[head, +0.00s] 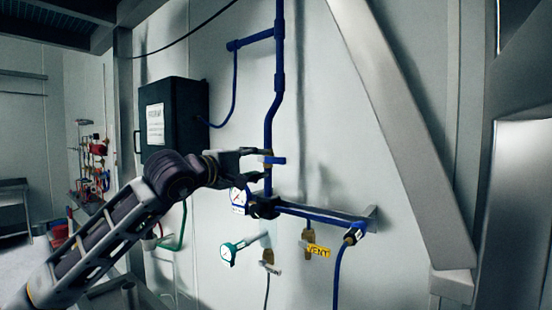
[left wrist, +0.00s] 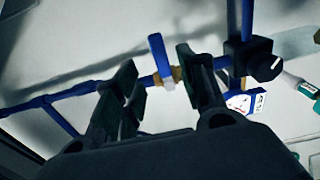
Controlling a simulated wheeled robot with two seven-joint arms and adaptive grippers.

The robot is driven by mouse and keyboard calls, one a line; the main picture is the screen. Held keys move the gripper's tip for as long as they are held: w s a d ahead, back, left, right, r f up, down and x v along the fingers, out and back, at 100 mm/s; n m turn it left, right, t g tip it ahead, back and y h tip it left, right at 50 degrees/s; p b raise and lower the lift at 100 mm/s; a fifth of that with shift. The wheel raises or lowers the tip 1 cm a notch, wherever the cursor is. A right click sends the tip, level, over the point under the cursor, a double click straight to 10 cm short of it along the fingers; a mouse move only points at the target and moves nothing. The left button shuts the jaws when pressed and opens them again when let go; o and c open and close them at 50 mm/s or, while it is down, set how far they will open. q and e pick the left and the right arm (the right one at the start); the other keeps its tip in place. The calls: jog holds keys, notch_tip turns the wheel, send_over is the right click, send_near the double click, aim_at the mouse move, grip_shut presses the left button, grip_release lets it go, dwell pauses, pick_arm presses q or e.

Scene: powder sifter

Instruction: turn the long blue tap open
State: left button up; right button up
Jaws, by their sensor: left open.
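The long blue tap (head: 274,160) sits on the vertical blue pipe on the wall, at a brass fitting. Its blue handle points across the pipe. In the left wrist view the handle (left wrist: 158,54) stands up between the two fingers, with a pale end at the brass fitting. My left gripper (head: 256,164) is open, with one finger above and one below the tap in the head view. In the left wrist view my left gripper (left wrist: 157,68) shows a gap on both sides of the handle. My right gripper is not in view.
A dark box (head: 174,117) hangs on the wall at the left. A gauge (head: 238,198) and black valve (head: 263,207) sit just below the tap. A yellow VENT tag (head: 318,251) and green gauge (head: 229,252) are lower. A slanted grey beam (head: 400,130) stands right.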

aim_at(274, 161)
pick_arm(q)
jog(key=shift+p+x, duration=1.75)
jog(key=shift+x, duration=2.85)
jog(key=shift+c, duration=0.2)
grip_shut()
